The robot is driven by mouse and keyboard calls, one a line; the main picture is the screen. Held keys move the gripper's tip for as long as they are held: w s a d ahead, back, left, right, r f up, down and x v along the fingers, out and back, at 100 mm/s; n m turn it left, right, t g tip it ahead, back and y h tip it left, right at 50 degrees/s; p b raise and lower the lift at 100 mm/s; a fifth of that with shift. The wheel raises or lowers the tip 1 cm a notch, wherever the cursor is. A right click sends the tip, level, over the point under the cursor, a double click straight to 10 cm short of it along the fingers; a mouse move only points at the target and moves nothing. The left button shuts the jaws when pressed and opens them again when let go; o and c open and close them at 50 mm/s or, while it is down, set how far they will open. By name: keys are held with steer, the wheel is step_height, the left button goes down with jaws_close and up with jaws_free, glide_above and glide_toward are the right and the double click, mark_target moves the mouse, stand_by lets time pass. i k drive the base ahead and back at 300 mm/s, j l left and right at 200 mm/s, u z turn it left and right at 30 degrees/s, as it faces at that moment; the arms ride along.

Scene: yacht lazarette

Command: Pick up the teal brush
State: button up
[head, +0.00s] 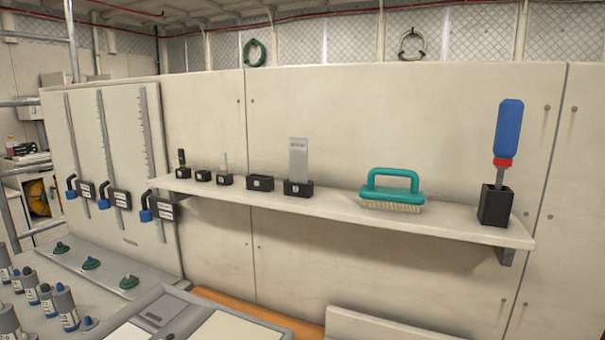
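The teal brush (392,188) sits on the narrow wall shelf (345,209), right of its middle. It has a raised teal loop handle on top and pale bristles (392,207) facing down onto the shelf. Its handle stands clear, with nothing in front of it. My gripper is not in the head view.
A blue-handled tool with a red collar (508,130) stands in a black holder (495,204) right of the brush. A grey plate (298,158) in a black block and several small holders stand left.

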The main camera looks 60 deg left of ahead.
mark_target(407, 202)
steer(key=u, duration=1.1)
